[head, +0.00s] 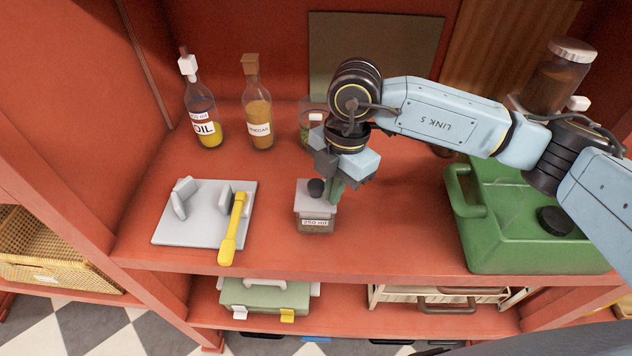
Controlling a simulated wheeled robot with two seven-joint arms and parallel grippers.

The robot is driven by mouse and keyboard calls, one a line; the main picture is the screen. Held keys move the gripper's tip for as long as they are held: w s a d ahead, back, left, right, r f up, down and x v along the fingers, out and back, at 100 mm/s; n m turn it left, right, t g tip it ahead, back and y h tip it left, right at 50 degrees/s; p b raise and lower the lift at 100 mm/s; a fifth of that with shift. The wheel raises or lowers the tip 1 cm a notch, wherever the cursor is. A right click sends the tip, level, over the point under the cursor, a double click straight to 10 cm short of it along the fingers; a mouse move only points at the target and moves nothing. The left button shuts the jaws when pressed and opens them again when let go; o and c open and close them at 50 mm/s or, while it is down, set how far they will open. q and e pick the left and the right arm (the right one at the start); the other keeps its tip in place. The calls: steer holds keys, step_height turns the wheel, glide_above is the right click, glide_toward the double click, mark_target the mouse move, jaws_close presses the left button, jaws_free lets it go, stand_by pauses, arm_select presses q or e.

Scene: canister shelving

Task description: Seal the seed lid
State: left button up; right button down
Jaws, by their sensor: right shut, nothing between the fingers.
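A small clear jar (316,226) with a printed label stands upright on the red shelf, near its front edge. Its grey square lid (312,196) with a dark round knob sits on top of it. I cannot tell whether the lid is fully seated. My right gripper (336,190) points down at the right side of the lid and knob. It is shut and holds nothing; its fingertips are partly hidden by the wrist. I cannot tell whether it touches the lid. My left gripper is not in view.
A grey board (205,232) with a yellow-handled tool (234,228) lies to the left. An oil bottle (203,115), a vinegar bottle (258,115) and a glass jar (309,120) stand behind. A green canister (520,235) fills the right. The shelf's front edge (350,275) is close.

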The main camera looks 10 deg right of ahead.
step_height(320, 180, up, 8)
steer(key=p, duration=0.5)
steer(key=shift+f, duration=0.15)
stand_by(0.4)
